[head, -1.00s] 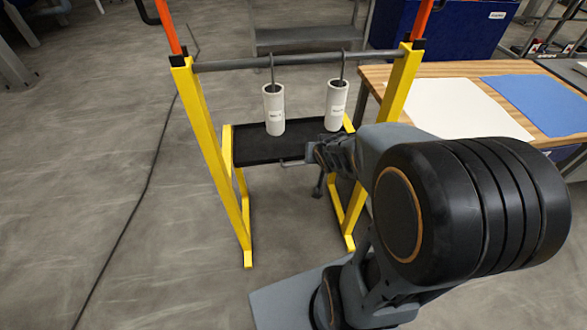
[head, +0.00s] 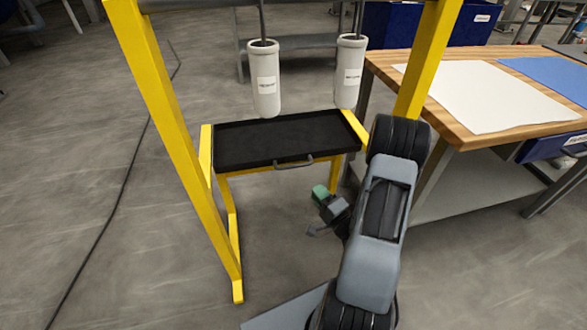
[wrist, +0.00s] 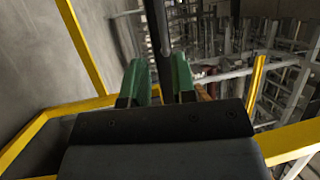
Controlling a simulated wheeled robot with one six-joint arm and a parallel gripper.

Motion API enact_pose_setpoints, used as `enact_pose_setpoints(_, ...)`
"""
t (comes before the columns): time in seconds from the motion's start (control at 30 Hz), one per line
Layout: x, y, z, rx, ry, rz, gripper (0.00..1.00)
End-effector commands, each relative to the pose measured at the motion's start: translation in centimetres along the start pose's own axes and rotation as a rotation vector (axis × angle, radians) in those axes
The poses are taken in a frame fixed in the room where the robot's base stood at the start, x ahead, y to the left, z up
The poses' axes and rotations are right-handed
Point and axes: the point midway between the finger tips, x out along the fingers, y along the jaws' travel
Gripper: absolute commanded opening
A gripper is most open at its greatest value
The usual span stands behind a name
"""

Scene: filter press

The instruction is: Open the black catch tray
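The black catch tray (head: 240,150) sits level in the yellow stand in the head view, with a grey bar handle (head: 293,163) on its near edge. My gripper (head: 320,193) is below and to the right of the handle, apart from it. In the wrist view the two green fingers of my gripper (wrist: 155,82) stand apart, with a dark bar between or beyond them; I cannot tell what it is or whether it touches. Nothing is clearly held.
Two white cylinders (head: 265,85) (head: 348,75) hang above the tray's back part. Yellow frame posts (head: 170,125) stand on both sides. A wooden-topped bench (head: 465,125) with white and blue sheets is at the right. Floor at the left is mostly clear, with a black cable.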

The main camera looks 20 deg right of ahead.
Motion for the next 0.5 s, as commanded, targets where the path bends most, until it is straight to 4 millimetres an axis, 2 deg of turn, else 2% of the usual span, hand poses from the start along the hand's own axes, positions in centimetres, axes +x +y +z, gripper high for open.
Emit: enact_pose_setpoints(0.5, 9.4, 0.0, 0.2, -0.003, -0.006, -0.005, 0.25)
